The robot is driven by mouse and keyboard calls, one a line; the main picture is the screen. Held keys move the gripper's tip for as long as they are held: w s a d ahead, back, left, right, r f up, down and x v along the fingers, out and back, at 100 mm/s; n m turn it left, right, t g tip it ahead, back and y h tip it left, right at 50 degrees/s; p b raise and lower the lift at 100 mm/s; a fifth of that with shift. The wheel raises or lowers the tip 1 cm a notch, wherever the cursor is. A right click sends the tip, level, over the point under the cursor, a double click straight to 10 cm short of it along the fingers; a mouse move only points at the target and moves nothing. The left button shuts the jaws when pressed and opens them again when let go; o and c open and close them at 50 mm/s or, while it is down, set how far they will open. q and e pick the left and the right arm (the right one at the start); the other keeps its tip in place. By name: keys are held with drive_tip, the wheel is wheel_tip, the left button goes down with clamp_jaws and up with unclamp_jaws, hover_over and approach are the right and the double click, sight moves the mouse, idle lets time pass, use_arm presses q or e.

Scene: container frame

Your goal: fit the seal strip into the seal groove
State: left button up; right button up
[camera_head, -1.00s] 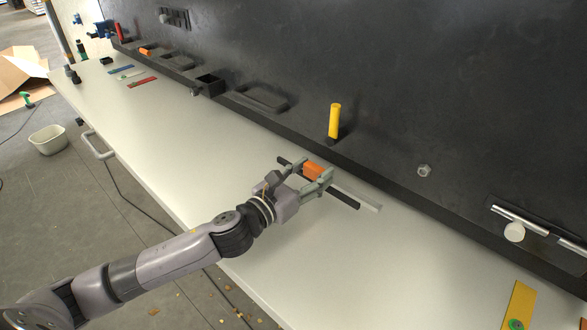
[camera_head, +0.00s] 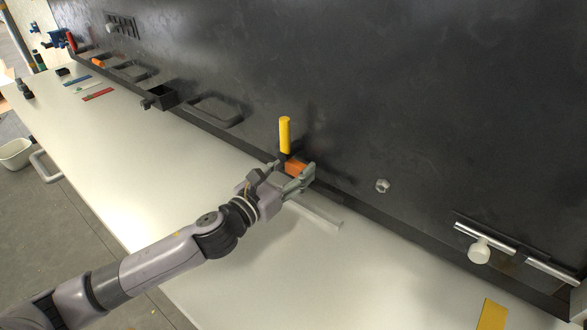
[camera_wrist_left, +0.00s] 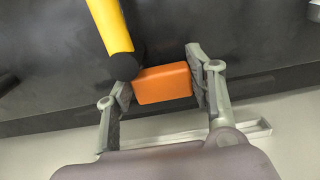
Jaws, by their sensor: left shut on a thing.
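My left gripper (camera_head: 288,174) is shut on an orange block (camera_head: 296,168), the grip of the dark seal strip, close to the lower edge of the black panel. In the left wrist view the orange block (camera_wrist_left: 162,84) sits between the two fingers (camera_wrist_left: 158,92). The dark strip itself is hard to tell from the black panel behind it; its ends and any contact are not clear. I cannot make out the seal groove for certain. A yellow handle (camera_head: 285,135) stands just behind the gripper, and in the left wrist view (camera_wrist_left: 110,22) it is right beside the block. My right gripper is not in view.
A pale grey rail (camera_head: 318,215) lies on the white table (camera_head: 200,185) below the gripper. The black panel (camera_head: 400,90) rises behind, with a hex nut (camera_head: 382,186) and a metal rod with a white knob (camera_head: 479,252) to the right. The front of the table is largely clear.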

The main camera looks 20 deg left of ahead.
use_arm(q)
drive_tip(key=shift+s+a, duration=0.1)
drive_tip(key=shift+s, duration=0.05)
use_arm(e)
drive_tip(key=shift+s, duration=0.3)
use_arm(q)
drive_tip(key=shift+f+b, duration=0.85)
drive_tip(key=shift+f, duration=0.25)
drive_tip(key=shift+f+b, duration=1.2)
drive_tip(key=shift+f, duration=0.35)
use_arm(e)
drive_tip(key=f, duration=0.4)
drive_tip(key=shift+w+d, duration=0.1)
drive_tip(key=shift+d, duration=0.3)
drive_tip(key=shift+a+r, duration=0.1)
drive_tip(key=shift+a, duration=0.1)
use_arm(q)
drive_tip(key=shift+p, duration=0.35)
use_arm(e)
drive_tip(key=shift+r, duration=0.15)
use_arm(q)
drive_tip(key=shift+f, duration=0.15)
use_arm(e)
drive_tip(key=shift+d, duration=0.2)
use_arm(q)
drive_tip(key=shift+f+b, duration=1)
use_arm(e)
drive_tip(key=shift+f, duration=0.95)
